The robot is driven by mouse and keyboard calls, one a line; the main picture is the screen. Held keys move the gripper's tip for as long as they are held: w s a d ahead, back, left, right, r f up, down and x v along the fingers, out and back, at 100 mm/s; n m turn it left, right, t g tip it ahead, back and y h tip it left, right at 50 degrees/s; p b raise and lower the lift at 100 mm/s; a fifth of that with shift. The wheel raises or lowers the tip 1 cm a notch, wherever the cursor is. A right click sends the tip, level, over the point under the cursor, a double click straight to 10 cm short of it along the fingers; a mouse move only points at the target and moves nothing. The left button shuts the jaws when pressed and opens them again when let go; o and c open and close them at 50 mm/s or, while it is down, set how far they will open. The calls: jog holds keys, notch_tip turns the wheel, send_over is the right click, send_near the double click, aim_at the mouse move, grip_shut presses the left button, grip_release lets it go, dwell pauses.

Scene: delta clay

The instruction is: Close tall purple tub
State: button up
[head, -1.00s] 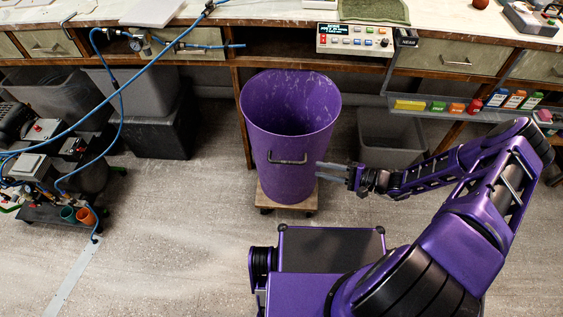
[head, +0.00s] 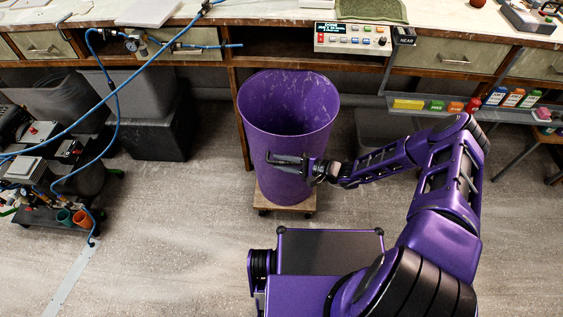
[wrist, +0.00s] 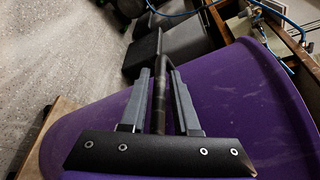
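The tall purple tub (head: 262,135) stands upright with its round mouth open upward. No lid shows on it. Its dark bar handle is on the near side, mostly hidden by my gripper in the head view. My gripper (head: 272,159) is at the tub's front, reaching in from the right at handle height. In the wrist view, the handle (wrist: 158,105) runs lengthwise between the two grey fingers of my gripper (wrist: 159,75). The fingers are apart, with narrow gaps beside the handle. The purple tub wall (wrist: 240,120) lies close behind them.
The tub stands on a small wooden wheeled base (head: 298,207) before a long workbench (head: 450,60). A grey bin (head: 375,135) is under the bench to the right. A black box (head: 150,135) and equipment with blue hoses are left.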

grip_shut()
dwell(1.4)
